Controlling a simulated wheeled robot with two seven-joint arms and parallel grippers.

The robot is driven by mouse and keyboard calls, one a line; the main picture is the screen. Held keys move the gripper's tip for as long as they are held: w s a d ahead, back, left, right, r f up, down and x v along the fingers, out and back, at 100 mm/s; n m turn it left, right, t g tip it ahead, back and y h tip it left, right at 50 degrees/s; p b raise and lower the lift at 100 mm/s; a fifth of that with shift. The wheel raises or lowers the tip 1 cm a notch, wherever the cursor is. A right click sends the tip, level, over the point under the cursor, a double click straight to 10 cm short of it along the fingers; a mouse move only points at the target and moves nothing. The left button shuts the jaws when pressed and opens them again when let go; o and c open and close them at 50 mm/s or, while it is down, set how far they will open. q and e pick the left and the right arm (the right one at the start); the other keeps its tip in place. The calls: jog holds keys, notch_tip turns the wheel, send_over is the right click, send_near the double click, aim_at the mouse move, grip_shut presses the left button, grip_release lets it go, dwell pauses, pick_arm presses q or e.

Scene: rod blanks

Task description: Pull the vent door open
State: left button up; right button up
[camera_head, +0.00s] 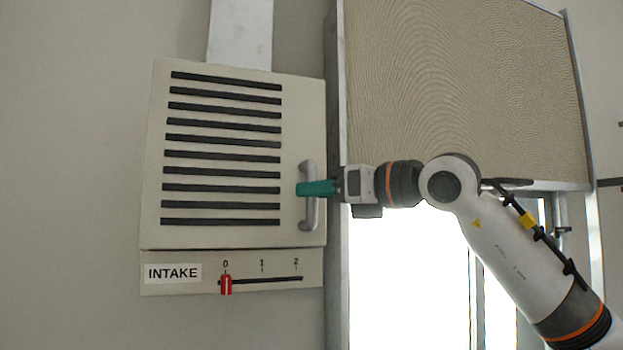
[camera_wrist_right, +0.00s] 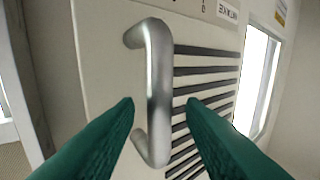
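The vent door (camera_head: 222,233) is a beige panel with several dark horizontal slots, and it looks shut, flat in line with the strip below. Its grey bar handle (camera_head: 309,215) stands upright at the right edge. My right gripper (camera_head: 302,189) reaches in from the right, its green fingers at the middle of the handle. In the right wrist view the handle (camera_wrist_right: 159,85) stands between the two fingers (camera_wrist_right: 160,103), with a gap visible on both sides, so the gripper is open around it. My left gripper is not in view.
Below the door is a strip with an INTAKE label (camera_head: 173,273) and a red slider (camera_head: 226,285) at 0. A white duct (camera_head: 240,32) rises above the door. To the right are a metal-framed textured panel (camera_head: 450,80) and a bright opening. The wall at left is clear.

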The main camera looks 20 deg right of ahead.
jog(key=shift+x, duration=0.95)
jog(key=shift+c, duration=0.2)
grip_shut()
